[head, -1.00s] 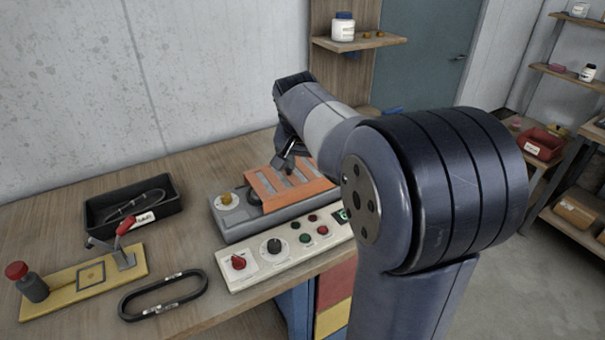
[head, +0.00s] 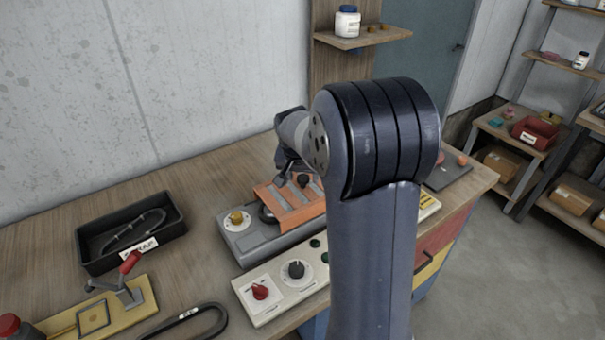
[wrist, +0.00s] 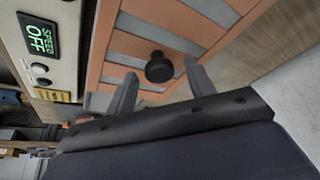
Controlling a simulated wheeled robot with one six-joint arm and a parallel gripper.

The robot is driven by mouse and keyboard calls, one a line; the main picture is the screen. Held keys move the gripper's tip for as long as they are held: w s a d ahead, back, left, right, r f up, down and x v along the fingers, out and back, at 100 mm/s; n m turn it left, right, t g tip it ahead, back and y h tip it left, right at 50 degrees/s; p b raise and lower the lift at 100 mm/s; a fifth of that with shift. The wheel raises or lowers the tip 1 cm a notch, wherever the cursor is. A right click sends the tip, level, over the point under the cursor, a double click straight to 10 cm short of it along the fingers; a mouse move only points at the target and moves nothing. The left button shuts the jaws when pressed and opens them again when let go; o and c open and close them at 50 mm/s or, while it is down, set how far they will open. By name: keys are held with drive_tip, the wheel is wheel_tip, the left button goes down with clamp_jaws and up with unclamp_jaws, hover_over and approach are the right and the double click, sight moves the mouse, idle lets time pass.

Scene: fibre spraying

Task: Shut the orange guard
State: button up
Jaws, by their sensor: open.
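The orange guard (head: 283,200) is a slatted orange and grey panel over the grey machine base (head: 240,247) on the bench. It looks tilted, with a dark round part showing beneath its left edge. In the wrist view the guard (wrist: 212,62) fills the upper middle, with a black knob (wrist: 159,67) on its face. My gripper (wrist: 157,82) is open, its two fingers on either side of the knob; I cannot tell if they touch it. In the head view my gripper (head: 285,172) is at the guard's far side, partly hidden by my arm.
A control panel (head: 268,300) with a red knob and a black dial stands in front of the machine; its display (wrist: 40,38) reads "SPEED OFF". To the left are a black scrap bin (head: 100,262), a yellow fixture (head: 142,300) with a red-handled clamp, and a black belt loop (head: 205,318).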

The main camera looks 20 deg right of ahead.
clamp_jaws()
idle(0.6)
